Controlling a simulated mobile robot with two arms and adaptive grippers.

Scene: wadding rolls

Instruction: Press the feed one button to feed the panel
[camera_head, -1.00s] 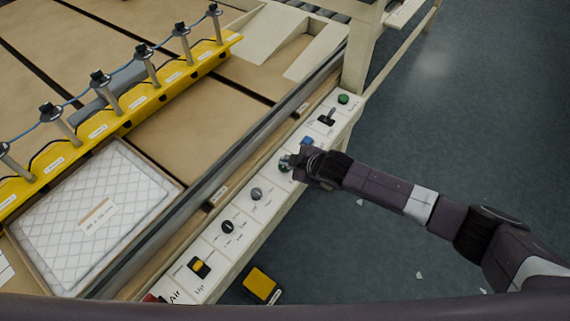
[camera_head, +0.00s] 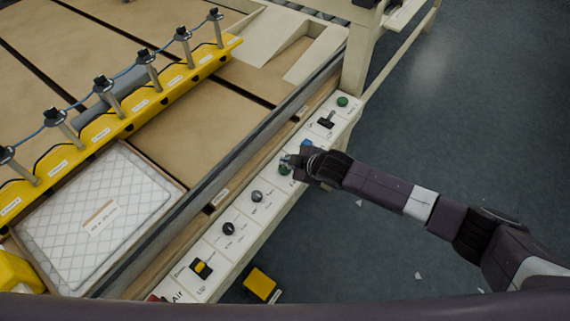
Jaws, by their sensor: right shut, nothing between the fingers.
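A light control strip (camera_head: 240,222) runs along the edge of the work table with several knobs and buttons. My right gripper (camera_head: 289,159) is shut and empty, its tips over the strip. A green button (camera_head: 284,169) shows just below the tips, partly covered by them; I cannot tell whether they touch it. A blue button (camera_head: 307,143) is just above the gripper. The labels beside these buttons are too small to read. A white quilted panel (camera_head: 75,195) with a paper label lies flat on the table at left. My left gripper is not in view.
A yellow bar (camera_head: 150,110) with several upright posts crosses the table above the panel. A black lever (camera_head: 326,122) and another green button (camera_head: 342,101) are at the strip's far end. Grey and black knobs and a yellow switch (camera_head: 202,268) are nearer. A yellow pedal-like block (camera_head: 260,283) is on the floor.

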